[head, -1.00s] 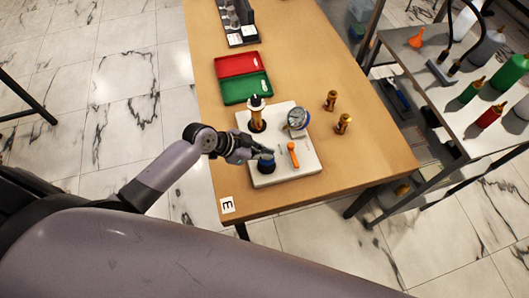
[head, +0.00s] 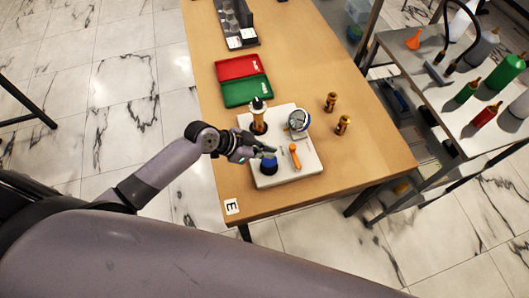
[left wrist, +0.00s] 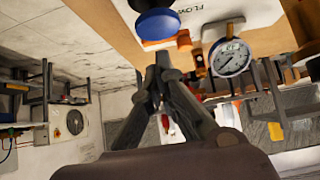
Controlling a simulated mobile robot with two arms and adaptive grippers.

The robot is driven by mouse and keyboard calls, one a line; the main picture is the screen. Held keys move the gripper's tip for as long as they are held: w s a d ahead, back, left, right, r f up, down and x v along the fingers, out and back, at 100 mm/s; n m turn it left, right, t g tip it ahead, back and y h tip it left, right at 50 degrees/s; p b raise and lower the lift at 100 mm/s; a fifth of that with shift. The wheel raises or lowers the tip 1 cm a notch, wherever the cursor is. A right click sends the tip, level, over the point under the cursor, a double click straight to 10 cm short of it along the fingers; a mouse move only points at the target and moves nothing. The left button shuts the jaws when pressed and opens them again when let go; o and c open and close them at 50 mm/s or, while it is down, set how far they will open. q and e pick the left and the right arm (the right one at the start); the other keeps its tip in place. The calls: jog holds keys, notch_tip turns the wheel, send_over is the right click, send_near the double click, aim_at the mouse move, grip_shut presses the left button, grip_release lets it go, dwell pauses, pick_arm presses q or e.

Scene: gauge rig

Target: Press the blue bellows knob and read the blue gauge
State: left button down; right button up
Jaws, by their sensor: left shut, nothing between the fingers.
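The blue bellows knob (head: 269,166) stands on the near left part of a white board (head: 312,168). It also shows as a round blue cap in the left wrist view (left wrist: 157,24). My left gripper (head: 271,151) is shut and empty, just above the knob in the head view. In the left wrist view its fingertips (left wrist: 163,62) appear apart from the cap. The blue-rimmed gauge (head: 298,120) stands at the board's far right, and its white dial faces the left wrist camera (left wrist: 231,57). The reading is too small to tell. My right gripper is out of view.
An orange-handled part (head: 295,156) and a brass column with a black top (head: 258,115) stand on the board. Two brass fittings (head: 342,125) stand to its right. Red (head: 240,67) and green (head: 247,91) trays lie behind it. The table's near right is clear.

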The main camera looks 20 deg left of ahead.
pick_arm(q)
jog(key=b+v, duration=0.2)
jog(key=v, duration=0.7)
jog(key=shift+a, duration=0.25)
jog(key=shift+s+f, duration=0.1)
